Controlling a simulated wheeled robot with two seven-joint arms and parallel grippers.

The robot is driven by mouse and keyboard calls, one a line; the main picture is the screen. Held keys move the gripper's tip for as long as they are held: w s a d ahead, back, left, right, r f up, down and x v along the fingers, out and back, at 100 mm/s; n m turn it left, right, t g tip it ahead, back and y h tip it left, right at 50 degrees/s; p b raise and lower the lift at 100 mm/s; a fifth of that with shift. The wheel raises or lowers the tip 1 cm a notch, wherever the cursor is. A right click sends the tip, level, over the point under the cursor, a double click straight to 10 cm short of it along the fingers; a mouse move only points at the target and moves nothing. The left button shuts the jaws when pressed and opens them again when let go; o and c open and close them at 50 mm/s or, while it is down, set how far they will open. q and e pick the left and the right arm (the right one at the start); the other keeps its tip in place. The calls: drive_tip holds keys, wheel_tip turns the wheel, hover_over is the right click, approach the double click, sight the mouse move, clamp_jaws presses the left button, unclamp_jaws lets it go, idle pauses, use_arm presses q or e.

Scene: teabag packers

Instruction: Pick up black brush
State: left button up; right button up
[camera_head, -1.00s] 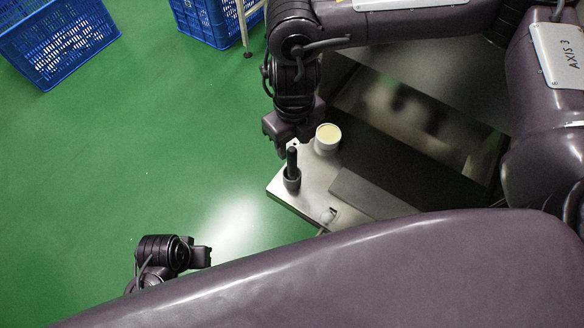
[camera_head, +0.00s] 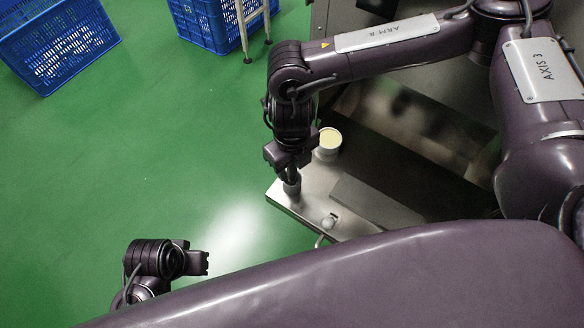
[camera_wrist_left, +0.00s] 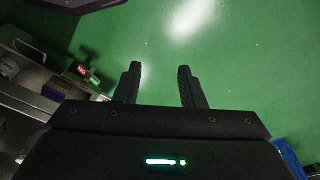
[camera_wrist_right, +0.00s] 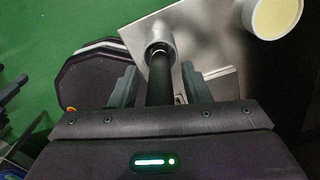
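The black brush (camera_wrist_right: 160,84) is a dark upright handle in the right wrist view. Its lower end stands in a round grey holder (camera_wrist_right: 160,49) on the metal table's corner. In the head view the holder (camera_head: 292,188) shows, and my right gripper mostly hides the brush. My right gripper (camera_head: 289,170) is above the holder, pointing down. In the right wrist view its fingers stand on both sides of the handle, with gaps visible, so it is open around the brush. My left gripper (camera_head: 206,263) is open and empty over the green floor, away from the table.
A white tub with a pale yellow top (camera_head: 329,141) stands close beside my right gripper on the metal table (camera_head: 313,203). A small rounded metal part (camera_head: 329,222) is near the front edge. Blue crates (camera_head: 62,45) stand on the floor at the back.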

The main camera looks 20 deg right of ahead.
clamp_jaws()
